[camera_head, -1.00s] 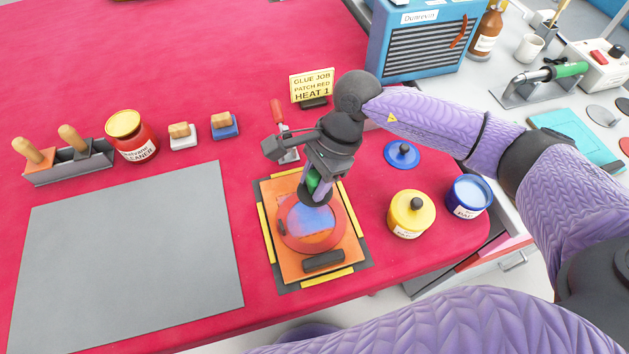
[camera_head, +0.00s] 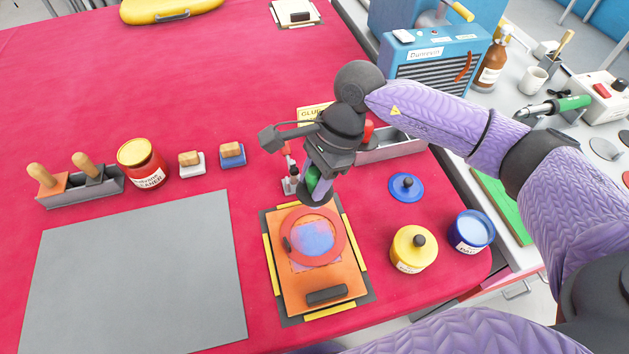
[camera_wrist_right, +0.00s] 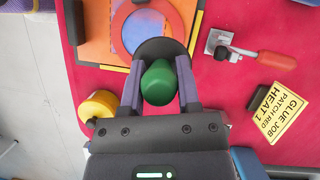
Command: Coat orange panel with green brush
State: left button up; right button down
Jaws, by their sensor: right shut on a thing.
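The orange panel (camera_head: 300,282) lies on a dark mat with yellow edge strips. A red ring (camera_head: 338,236) lies on its far half, around a blue-violet patch (camera_head: 313,238). My right gripper (camera_head: 313,190) is shut on the green brush handle (camera_head: 315,184), at the panel's far edge. The handle (camera_wrist_right: 158,82) stands between both fingers in the right wrist view, with a dark round part beyond it. The bristles are hidden, so I cannot tell whether they touch the panel. A black block (camera_head: 327,295) lies on the near end. My left gripper is not in view.
A yellow pot (camera_head: 412,252) and an open blue pot (camera_head: 470,234) stand right of the panel. A blue lid (camera_head: 405,187) lies behind them. A grey sheet (camera_head: 140,275) covers the table's left.

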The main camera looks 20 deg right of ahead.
jog(key=shift+r+p, duration=0.45)
jog(key=shift+r, duration=0.6)
jog(key=shift+f, duration=0.1)
